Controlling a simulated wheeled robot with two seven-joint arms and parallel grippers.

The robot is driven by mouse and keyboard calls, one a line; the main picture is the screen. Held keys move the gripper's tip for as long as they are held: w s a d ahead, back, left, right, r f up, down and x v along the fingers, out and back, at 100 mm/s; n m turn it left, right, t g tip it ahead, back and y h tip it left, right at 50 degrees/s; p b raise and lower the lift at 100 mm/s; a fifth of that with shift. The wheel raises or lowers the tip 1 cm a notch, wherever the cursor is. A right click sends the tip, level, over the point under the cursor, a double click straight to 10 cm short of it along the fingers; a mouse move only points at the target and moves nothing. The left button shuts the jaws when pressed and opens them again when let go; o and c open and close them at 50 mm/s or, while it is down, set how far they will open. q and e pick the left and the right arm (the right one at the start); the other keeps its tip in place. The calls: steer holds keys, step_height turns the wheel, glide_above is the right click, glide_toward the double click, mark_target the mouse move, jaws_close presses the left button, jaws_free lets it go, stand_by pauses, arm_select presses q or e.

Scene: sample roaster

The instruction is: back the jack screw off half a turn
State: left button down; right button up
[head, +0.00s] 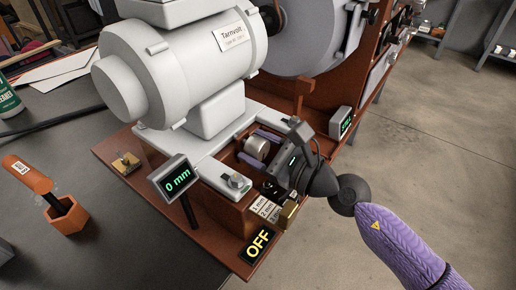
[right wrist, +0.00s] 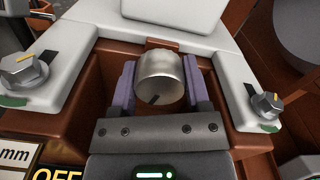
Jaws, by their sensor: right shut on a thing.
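The jack screw (head: 257,148) is a silver round knob in a recess of the brown base, below the grey Tarnvolt motor (head: 180,65). My right gripper (head: 259,150) comes in from the right and is shut on the knob, one purple finger on each side. In the right wrist view the jack screw (right wrist: 160,72) sits between the fingers, with a dark mark low on its face, left of centre. A display (head: 177,179) reads 0 mm. My left gripper is not in view.
Small grey knobs with yellow lines flank the recess, at left (right wrist: 25,70) and right (right wrist: 267,105). A black OFF plate (head: 257,243) and mm labels (head: 265,207) lie in front. A second display (head: 341,122) stands right. An orange-handled tool (head: 35,180) stands in a holder on the dark bench.

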steer(key=shift+f+n, duration=0.15)
steer(key=shift+n, duration=0.65)
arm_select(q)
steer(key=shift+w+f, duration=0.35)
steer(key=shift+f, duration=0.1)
arm_select(e)
steer(key=shift+n, duration=0.3)
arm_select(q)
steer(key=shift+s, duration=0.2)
arm_select(e)
steer(key=o, duration=0.9)
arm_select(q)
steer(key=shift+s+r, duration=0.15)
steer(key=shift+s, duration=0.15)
arm_select(e)
steer(key=o, duration=0.4)
